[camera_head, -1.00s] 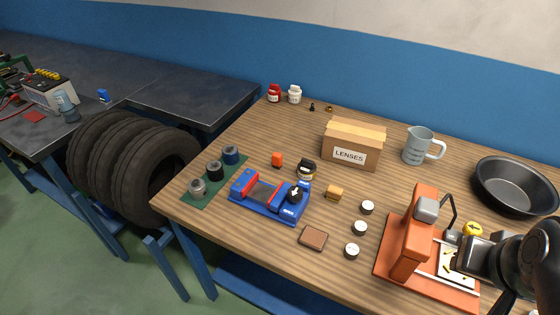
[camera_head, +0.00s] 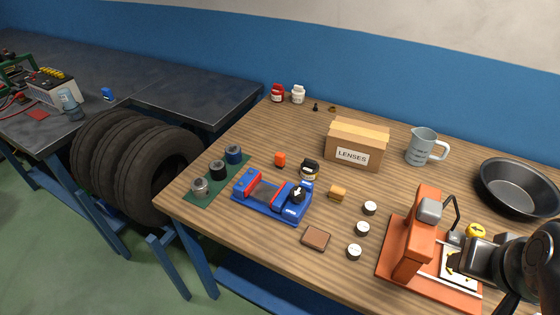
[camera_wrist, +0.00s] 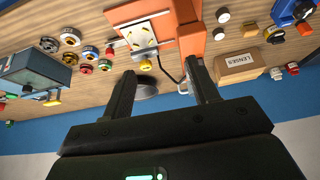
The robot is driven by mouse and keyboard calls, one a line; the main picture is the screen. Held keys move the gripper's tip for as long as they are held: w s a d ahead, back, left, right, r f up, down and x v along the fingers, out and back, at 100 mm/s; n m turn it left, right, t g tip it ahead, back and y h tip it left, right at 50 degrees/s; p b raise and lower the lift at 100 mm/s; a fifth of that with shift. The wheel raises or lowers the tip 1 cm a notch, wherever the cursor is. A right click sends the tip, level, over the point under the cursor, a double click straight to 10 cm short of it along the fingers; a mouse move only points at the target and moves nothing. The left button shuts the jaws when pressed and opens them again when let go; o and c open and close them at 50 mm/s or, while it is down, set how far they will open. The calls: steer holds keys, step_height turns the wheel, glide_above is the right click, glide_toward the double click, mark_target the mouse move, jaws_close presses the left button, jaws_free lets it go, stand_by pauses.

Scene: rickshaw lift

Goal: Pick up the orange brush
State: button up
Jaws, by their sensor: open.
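I cannot clearly make out a brush. A small orange-red piece (camera_head: 280,159) stands on the wooden table, left of the lens box. A small tan-orange piece (camera_head: 337,194) lies right of the blue fixture. Either is too small to identify as the orange brush. My gripper (camera_wrist: 162,70) is open in the wrist view, with nothing between its fingers. In the head view my arm is at the lower right, over the orange machine (camera_head: 411,245), far from both small pieces. The machine also shows in the wrist view (camera_wrist: 187,30).
The lens box (camera_head: 353,155), measuring jug (camera_head: 421,146) and black pan (camera_head: 516,188) stand toward the back. A blue fixture (camera_head: 270,207), several white-topped caps and a brown square (camera_head: 316,237) lie in front. Tires (camera_head: 150,175) stand left of the table.

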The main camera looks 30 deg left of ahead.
steer(key=w+a+r+g, duration=0.1)
steer(key=w+a+r, duration=0.25)
steer(key=w, duration=0.35)
steer(key=w+a+r+g, duration=0.1)
steer(key=w+a+r, duration=0.2)
steer(key=w+a, duration=0.3)
steer(key=w+a+g+y, duration=0.1)
steer(key=w+a, duration=1)
steer(key=w, duration=0.1)
steer(key=g+h, duration=0.1)
steer(key=g, duration=0.2)
glide_above(280, 154)
step_height(280, 154, down, 20)
steer(key=shift+r, duration=0.25)
steer(key=shift+s+a+f, duration=0.1)
steer(key=shift+a+f, duration=0.1)
steer(key=shift+f, duration=0.1)
steer(key=f, duration=1)
steer(key=shift+d+f, duration=0.2)
steer(key=shift+f, duration=0.05)
steer(key=c, duration=1.1)
